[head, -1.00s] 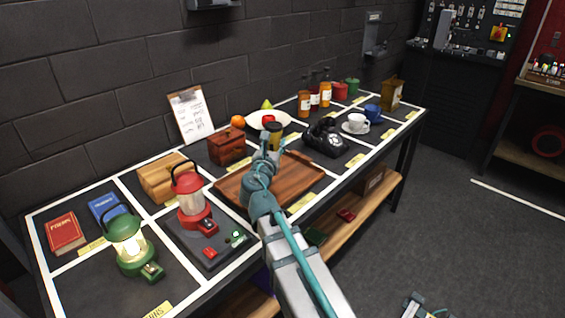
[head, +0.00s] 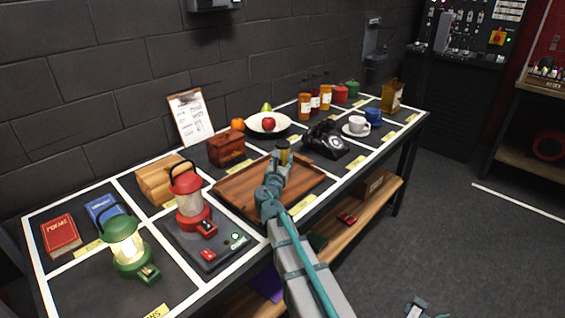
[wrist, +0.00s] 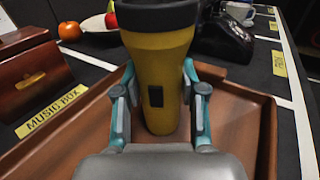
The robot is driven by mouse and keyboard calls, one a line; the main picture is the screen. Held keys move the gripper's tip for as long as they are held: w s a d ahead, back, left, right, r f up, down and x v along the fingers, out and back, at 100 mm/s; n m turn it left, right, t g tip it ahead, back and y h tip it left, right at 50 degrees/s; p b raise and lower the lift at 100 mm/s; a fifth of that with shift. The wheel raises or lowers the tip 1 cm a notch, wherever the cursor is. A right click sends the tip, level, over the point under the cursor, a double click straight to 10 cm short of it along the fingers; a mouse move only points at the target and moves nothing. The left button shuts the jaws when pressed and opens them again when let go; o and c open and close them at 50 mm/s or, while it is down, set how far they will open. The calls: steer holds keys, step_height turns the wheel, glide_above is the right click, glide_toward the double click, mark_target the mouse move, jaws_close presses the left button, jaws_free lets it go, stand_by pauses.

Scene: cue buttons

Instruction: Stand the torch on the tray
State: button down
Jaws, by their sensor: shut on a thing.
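The yellow torch (wrist: 160,85) with a black head stands upright between my gripper's fingers in the wrist view. My gripper (wrist: 160,100) is shut on its body from both sides. In the head view the torch (head: 283,152) shows small over the right part of the brown wooden tray (head: 238,187), with my gripper (head: 281,160) at it. In the wrist view the torch's lower end is over the tray floor (wrist: 235,130); my gripper's body hides part of the tray, and I cannot tell whether the torch touches it.
A wooden music box (head: 227,147) stands behind the tray, a black telephone (head: 327,140) to its right. A red lantern (head: 190,205) stands to its left, a fruit bowl (head: 268,124) behind. The tray's left part is clear.

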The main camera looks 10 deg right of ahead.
steer(key=shift+f, duration=0.15)
steer(key=c, duration=0.7)
jaws_free()
steer(key=shift+r, duration=0.2)
steer(key=v, duration=1.2)
